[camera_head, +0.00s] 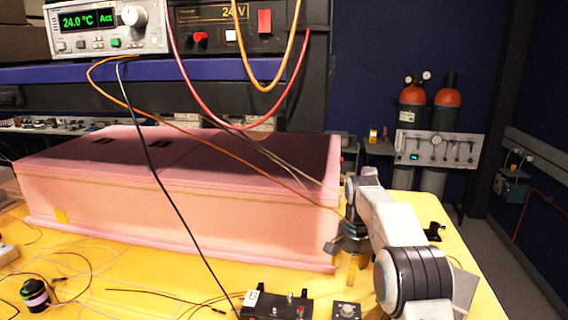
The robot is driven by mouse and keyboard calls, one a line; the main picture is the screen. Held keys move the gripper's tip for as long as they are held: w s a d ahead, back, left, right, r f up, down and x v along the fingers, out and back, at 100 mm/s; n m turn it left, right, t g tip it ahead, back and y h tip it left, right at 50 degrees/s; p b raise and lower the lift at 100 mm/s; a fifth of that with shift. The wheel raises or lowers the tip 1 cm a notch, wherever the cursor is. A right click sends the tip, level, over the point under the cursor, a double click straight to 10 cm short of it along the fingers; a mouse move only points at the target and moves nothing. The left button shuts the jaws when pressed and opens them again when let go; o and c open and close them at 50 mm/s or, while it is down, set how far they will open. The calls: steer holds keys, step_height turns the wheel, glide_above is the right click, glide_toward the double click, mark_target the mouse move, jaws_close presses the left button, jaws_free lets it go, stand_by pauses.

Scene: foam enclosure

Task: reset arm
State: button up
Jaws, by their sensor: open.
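My arm rises at the right of the yellow table and bends over toward the right end of the pink foam enclosure (180,215). My gripper (352,268) points down just in front of the enclosure's right front corner, above the table. Its fingers are small and partly blurred in this view, but they look apart, with nothing visible between them. I cannot tell whether the gripper touches the enclosure. The enclosure's lid looks closed, with two dark slots on top.
A black box with terminals (275,306) and a small knob unit (346,310) stand at the front near my arm. A small black cylinder (35,293) and loose wires lie at left. Cables hang from the temperature controller (108,25). Gas cylinders (412,108) stand behind.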

mark_target(348, 310)
steer(key=s+f+n, duration=0.1)
steer(key=f, duration=0.1)
steer(key=s+f+n, duration=0.1)
steer(key=f, duration=0.1)
steer(key=s+f+n+g, duration=0.1)
steer(key=f, duration=0.2)
steer(key=shift+s+f+n, duration=0.1)
steer(key=shift+s+n, duration=0.2)
steer(key=s, duration=0.2)
steer(key=s+f+n, duration=0.1)
steer(key=s, duration=0.1)
steer(key=s+n+g, duration=0.1)
steer(key=s, duration=0.1)
steer(key=shift+f, duration=0.3)
steer(key=s+r+n+t, duration=0.1)
steer(key=s+r, duration=0.3)
steer(key=s, duration=0.9)
steer(key=s+r+n, duration=0.1)
steer(key=s+r, duration=0.3)
steer(key=s, duration=0.8)
steer(key=s+r+t, duration=0.3)
steer(key=r+t, duration=0.1)
steer(key=r, duration=0.1)
steer(key=shift+r, duration=0.35)
